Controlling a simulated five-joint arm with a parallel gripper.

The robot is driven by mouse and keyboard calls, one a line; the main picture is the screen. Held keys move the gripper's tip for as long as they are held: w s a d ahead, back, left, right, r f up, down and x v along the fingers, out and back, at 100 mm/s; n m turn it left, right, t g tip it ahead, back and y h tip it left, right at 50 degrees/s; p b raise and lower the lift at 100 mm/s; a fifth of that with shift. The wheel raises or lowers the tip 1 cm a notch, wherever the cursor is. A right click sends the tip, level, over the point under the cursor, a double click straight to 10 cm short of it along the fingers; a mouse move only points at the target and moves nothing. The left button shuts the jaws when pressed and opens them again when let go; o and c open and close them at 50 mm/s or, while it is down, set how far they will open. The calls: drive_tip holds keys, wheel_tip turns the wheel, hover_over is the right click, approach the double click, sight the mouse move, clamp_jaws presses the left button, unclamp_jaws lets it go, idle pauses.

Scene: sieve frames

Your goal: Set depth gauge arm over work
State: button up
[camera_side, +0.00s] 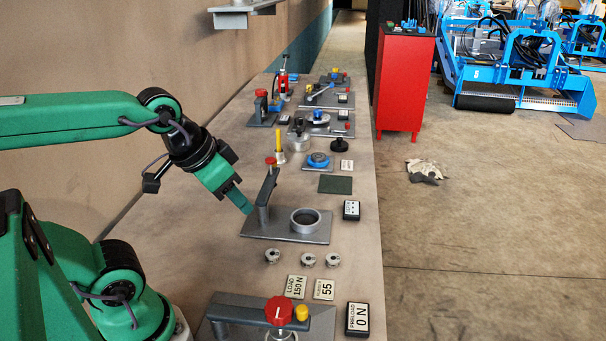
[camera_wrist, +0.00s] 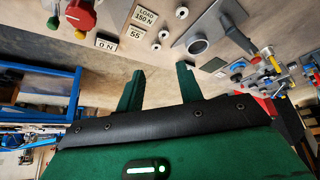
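A grey base plate (camera_side: 286,236) on the bench carries an upright post (camera_side: 263,214) with a grey arm (camera_side: 269,186) on top, which I take for the depth gauge. The arm points toward the back of the bench, with a red knob (camera_side: 271,160) at its far end, not over the ring. A grey ring-shaped work (camera_side: 305,221) sits on the plate, right of the post; it also shows in the wrist view (camera_wrist: 198,46). My gripper (camera_side: 247,208) is beside the post on its left; contact is unclear. In the wrist view its fingers (camera_wrist: 160,70) are apart with nothing between them.
A display box (camera_side: 351,210) stands right of the plate. Several small metal discs (camera_side: 309,259) and a LOAD 150 N card (camera_side: 296,287) lie in front. A red-knobbed fixture (camera_side: 279,311) fills the near end. More fixtures crowd the back, including a yellow-topped post (camera_side: 279,141).

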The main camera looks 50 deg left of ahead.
drive_tip(key=shift+o, duration=0.5)
drive_tip(key=w+a+r+n+g, duration=0.2)
drive_tip(key=w+a, duration=0.4)
drive_tip(key=w, duration=0.3)
drive_tip(key=w+a+r+n+g, duration=0.1)
drive_tip(key=w+a+r, duration=0.2)
drive_tip(key=w+a, duration=0.55)
drive_tip(key=w+a+f+n+g, duration=0.1)
drive_tip(key=w+a+f, duration=0.2)
drive_tip(key=a+f, duration=0.1)
drive_tip(key=w+a+f+n, duration=0.1)
drive_tip(key=w+a+f, duration=0.3)
drive_tip(key=a, duration=0.3)
drive_tip(key=w+a+f+n+g, duration=0.1)
drive_tip(key=w+a+f, duration=0.2)
drive_tip(key=a, duration=0.3)
drive_tip(key=shift+w+f+g, duration=0.2)
drive_tip(key=shift+f+g, duration=0.1)
drive_tip(key=shift+f, duration=0.2)
drive_tip(key=shift+a+f, duration=0.1)
drive_tip(key=shift+a, duration=0.1)
